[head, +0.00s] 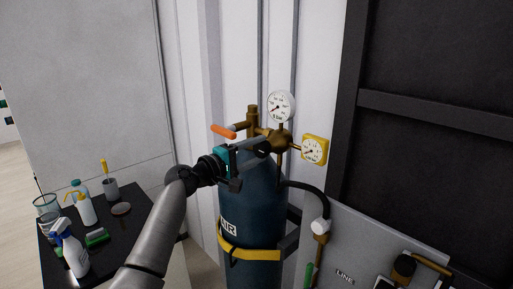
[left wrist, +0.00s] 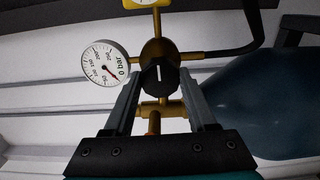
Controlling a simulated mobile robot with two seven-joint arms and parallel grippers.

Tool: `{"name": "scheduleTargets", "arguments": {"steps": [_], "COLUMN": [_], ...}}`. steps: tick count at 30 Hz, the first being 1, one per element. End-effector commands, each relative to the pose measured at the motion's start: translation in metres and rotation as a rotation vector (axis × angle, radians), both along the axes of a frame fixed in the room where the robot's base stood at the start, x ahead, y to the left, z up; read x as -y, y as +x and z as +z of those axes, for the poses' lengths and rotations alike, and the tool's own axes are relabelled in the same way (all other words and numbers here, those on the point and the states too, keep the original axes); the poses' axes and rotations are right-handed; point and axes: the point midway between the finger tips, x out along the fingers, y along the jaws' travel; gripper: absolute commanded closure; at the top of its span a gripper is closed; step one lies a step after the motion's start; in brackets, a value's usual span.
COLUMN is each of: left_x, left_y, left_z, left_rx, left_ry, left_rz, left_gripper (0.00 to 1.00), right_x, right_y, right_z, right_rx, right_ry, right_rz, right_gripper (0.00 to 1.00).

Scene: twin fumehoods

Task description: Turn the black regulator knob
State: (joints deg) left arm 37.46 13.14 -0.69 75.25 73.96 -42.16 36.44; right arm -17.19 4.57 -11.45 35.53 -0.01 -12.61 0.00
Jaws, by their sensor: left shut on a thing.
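The black regulator knob (left wrist: 159,80) has a white pointer mark and sits on the front of the brass regulator body (head: 281,139). In the head view the knob (head: 264,149) is partly hidden by my fingers. My left gripper (head: 258,145) reaches in from the left and is shut on the knob. In the left wrist view the grey fingers of my left gripper (left wrist: 161,82) stand one on each side of it. My right gripper is not in view.
The regulator tops a dark blue cylinder (head: 253,205) with a yellow strap (head: 248,254). A round white gauge (head: 281,106), a yellow-framed gauge (head: 314,150) and an orange lever (head: 223,131) are close around my gripper. A black table (head: 128,225) with bottles stands at left.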

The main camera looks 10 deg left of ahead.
Motion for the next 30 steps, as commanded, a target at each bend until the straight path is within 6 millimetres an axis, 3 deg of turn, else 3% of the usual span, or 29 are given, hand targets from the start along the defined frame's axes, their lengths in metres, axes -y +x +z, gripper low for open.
{"name": "scheduleTargets", "arguments": {"steps": [30], "left_x": [0.0002], "left_y": [0.0], "left_z": [-0.0007], "left_rx": [-0.487], "left_ry": [-0.731], "left_rz": [-0.001], "left_gripper": [0.99], "right_x": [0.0], "right_y": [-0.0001], "right_z": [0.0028], "right_rx": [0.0], "right_ry": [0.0], "right_rz": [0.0], "right_gripper": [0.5]}}
